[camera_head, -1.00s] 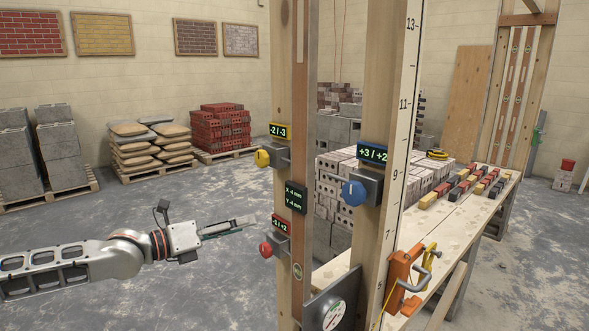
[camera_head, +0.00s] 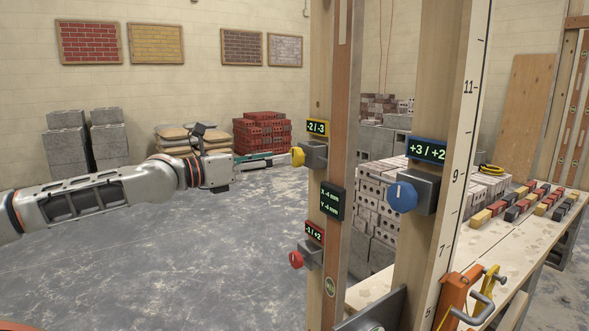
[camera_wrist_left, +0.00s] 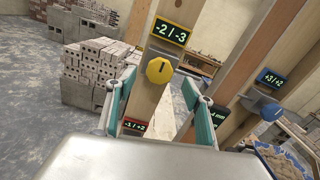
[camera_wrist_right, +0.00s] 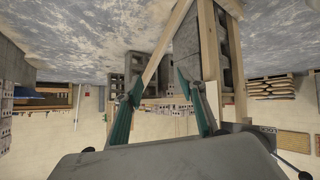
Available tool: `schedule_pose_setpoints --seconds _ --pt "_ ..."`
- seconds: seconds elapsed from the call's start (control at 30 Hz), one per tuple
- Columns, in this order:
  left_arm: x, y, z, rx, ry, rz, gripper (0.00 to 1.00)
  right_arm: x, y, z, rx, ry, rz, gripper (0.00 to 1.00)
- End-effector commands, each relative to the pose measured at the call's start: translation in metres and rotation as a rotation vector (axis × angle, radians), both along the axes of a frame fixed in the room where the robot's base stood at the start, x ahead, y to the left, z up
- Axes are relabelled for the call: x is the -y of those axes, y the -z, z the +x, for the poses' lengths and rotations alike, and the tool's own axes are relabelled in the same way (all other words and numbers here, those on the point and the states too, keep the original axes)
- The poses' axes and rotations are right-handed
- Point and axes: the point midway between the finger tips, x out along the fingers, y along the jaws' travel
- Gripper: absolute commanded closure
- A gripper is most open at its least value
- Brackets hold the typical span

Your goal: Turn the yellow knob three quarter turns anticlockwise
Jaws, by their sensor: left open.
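The yellow knob (camera_head: 298,156) sticks out from a grey box on the left side of the wooden post, under a display reading -2 / -3. In the left wrist view the knob (camera_wrist_left: 159,70) faces me, with a dark mark near its top. My left gripper (camera_head: 283,159) is open, its fingertips close to the knob at about its height. In the left wrist view its fingers stand either side of the knob's line; I cannot tell whether they touch it. My right gripper (camera_wrist_right: 158,88) shows only in its wrist view, open and empty.
A red knob (camera_head: 296,260) sits lower on the same post, and a blue knob (camera_head: 402,196) on the right post. A small screen (camera_head: 332,200) reads X -4 mm, Y -4 mm. An orange clamp (camera_head: 456,301) is at lower right. The floor at left is clear.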

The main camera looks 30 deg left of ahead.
Motion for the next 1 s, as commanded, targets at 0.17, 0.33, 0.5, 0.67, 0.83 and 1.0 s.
schedule_pose_setpoints --seconds 0.17,0.33,0.5,0.67,0.83,1.0 --pt "0.006 0.002 0.012 -0.001 0.009 -0.006 0.48 0.004 0.003 0.007 0.011 -0.001 -0.012 0.6" --pt "0.012 0.001 0.025 0.0 0.007 -0.004 0.48 0.003 -0.001 0.01 0.02 -0.001 -0.01 0.6" --pt "0.016 0.0 0.038 -0.001 0.004 -0.004 0.48 0.002 -0.001 0.008 0.016 -0.002 -0.006 0.6" --pt "0.02 0.001 0.047 -0.003 0.003 -0.003 0.48 0.0 0.0 0.005 0.009 -0.003 -0.003 0.6" --pt "0.022 0.002 0.051 -0.004 0.004 0.0 0.48 -0.001 0.004 0.001 -0.001 -0.004 -0.002 0.6" --pt "0.022 0.002 0.051 -0.005 0.004 0.0 0.48 -0.001 0.007 -0.002 -0.007 -0.004 -0.003 0.6"
